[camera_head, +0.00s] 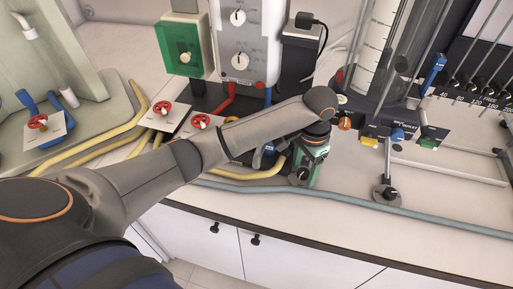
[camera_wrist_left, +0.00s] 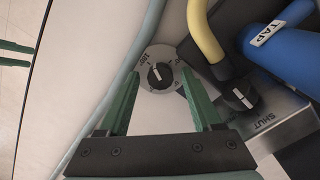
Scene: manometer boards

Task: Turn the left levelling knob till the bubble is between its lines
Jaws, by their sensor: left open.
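A round grey dial plate with a black knob (camera_wrist_left: 160,76) and a white pointer line shows in the left wrist view. My left gripper (camera_wrist_left: 158,84) is open, its two green fingers reaching to either side of this knob. Contact cannot be told. In the head view my left gripper (camera_head: 303,176) points down at the counter's front, below the end of my arm, and hides the spot under it. A similar knob on a grey disc (camera_head: 385,193) stands to its right. I cannot make out the bubble or its lines. My right gripper is not in view.
A yellow hose (camera_wrist_left: 205,30), a blue part labelled TAP (camera_wrist_left: 290,50) and a black knob on a SHUT plate (camera_wrist_left: 240,96) lie close right of the fingers. A blue-grey tube (camera_head: 440,222) runs along the counter's front. Red-handled valves (camera_head: 163,108) stand at left.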

